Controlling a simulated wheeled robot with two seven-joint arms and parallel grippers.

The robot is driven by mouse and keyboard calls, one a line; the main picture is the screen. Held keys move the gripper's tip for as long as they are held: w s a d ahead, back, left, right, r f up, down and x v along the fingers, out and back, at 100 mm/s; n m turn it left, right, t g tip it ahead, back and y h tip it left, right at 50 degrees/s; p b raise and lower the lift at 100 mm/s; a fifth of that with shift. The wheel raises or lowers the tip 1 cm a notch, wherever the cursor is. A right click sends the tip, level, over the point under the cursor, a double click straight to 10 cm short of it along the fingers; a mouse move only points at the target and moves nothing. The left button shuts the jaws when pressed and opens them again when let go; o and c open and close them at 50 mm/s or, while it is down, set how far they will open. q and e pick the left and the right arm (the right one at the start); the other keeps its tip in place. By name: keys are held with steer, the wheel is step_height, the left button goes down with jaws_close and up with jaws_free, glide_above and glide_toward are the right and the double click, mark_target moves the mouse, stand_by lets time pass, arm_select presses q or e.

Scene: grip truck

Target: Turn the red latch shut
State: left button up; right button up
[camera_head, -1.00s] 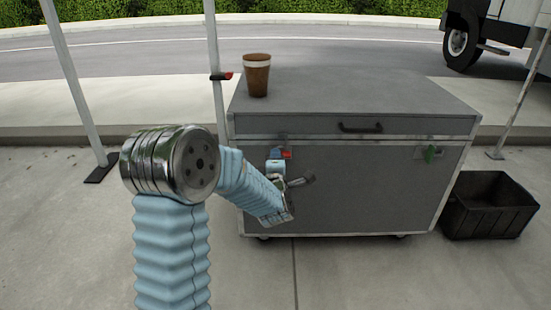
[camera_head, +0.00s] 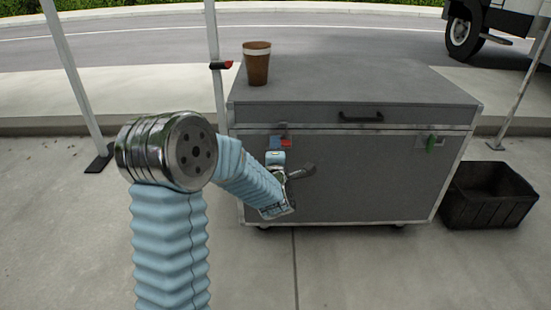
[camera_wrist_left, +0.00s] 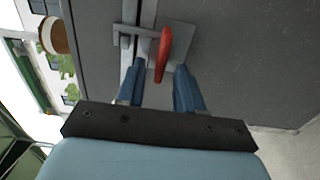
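The red latch (camera_head: 287,139) is on the front of the grey case (camera_head: 345,185), at the upper left by the lid seam. In the left wrist view the red latch (camera_wrist_left: 164,54) has a long handle on a metal plate, its lower end near my fingertips. My left gripper (camera_head: 276,147) is in front of the case at the latch. In the left wrist view its two blue fingers (camera_wrist_left: 160,76) are apart, with the handle's end between or just beyond them; contact cannot be told. My right gripper is not in view.
A brown cup (camera_head: 257,64) stands on the case's top left. A green latch (camera_head: 430,143) is at the case's right, and a dark handle (camera_head: 361,117) is on the lid front. A black crate (camera_head: 489,196) stands to the right. Thin poles stand on both sides.

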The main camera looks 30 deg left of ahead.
arm_select(q)
steer(key=v, duration=1.1)
steer(key=shift+a, duration=0.15)
steer(key=s+d+f+m+g+h, duration=0.1)
steer(key=d+f+m+g+h, duration=0.35)
steer(key=f, duration=0.75)
steer(key=s+d+f+m+g+h, duration=0.1)
steer(key=d+f+m+h, duration=0.45)
steer(key=f+m, duration=0.5)
steer(key=s+d+f+m+g+h, duration=0.3)
steer(key=s+d+f+m+g, duration=0.45)
steer(key=s+f, duration=0.65)
steer(key=s+d+r+p, duration=0.1)
steer(key=r+p, duration=0.6)
steer(key=p, duration=0.2)
steer(key=s+d+r+g+p, duration=0.1)
steer(key=d+r+p, duration=0.1)
steer(key=r+p, duration=0.6)
steer(key=shift+s+d+r+h+p, duration=0.15)
steer(key=shift+s+r+h+p, duration=0.15)
steer(key=shift+h+p, duration=0.1)
